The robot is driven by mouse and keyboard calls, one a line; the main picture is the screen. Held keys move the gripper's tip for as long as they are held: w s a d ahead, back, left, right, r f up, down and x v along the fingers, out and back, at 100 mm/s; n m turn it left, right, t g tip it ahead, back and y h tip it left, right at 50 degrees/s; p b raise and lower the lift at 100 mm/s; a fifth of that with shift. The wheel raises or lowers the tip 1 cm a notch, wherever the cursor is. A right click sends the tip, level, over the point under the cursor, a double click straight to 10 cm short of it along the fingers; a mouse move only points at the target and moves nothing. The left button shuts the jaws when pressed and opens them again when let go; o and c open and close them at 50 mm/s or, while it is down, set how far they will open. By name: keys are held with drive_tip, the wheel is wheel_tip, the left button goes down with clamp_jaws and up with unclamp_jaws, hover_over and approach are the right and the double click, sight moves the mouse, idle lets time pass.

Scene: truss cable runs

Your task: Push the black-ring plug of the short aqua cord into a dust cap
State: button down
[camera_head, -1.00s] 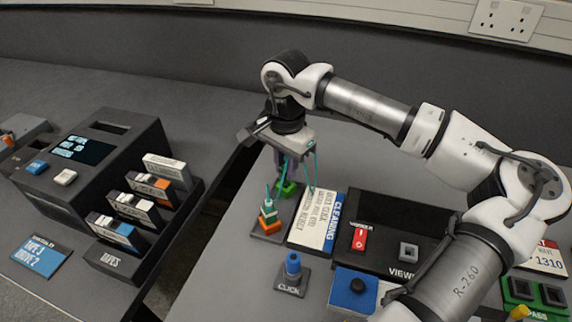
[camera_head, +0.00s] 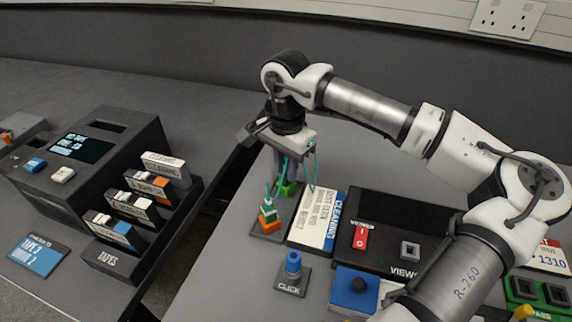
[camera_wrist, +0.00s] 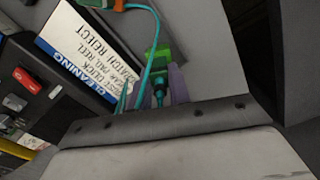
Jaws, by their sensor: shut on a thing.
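My gripper (camera_head: 285,172) points down at the bench's back left. Its purple fingers also show in the wrist view (camera_wrist: 160,88), shut on the plug (camera_wrist: 159,90) of the aqua cord (camera_wrist: 150,38). The plug is mostly hidden between the fingers, and its black ring cannot be made out for certain. A green piece (camera_wrist: 158,56), likely the dust cap, is right at the fingertips; it also shows in the head view (camera_head: 289,188). Whether the plug is inside it cannot be told. The cord loops to a green and orange connector stack (camera_head: 268,215) on a dark plate.
A white and blue CLEANING card (camera_head: 318,220) lies right of the gripper. A blue CLICK knob (camera_head: 293,263) stands in front, and the VIEWER panel (camera_head: 400,215) is to the right. A TAPES rack (camera_head: 125,259) stands left, across a dark gap.

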drive_tip(key=shift+f+b, duration=0.45)
drive_tip(key=shift+b, duration=0.3)
idle(0.7)
drive_tip(key=c, duration=1.2)
unclamp_jaws()
drive_tip(key=shift+c, duration=0.2)
drive_tip(key=shift+r, duration=0.1)
drive_tip(key=shift+r+p, duration=1.4)
drive_tip(key=shift+r, duration=1.05)
drive_tip(key=shift+r, duration=0.1)
drive_tip(key=shift+r+p, duration=1.2)
drive_tip(key=shift+r, duration=0.75)
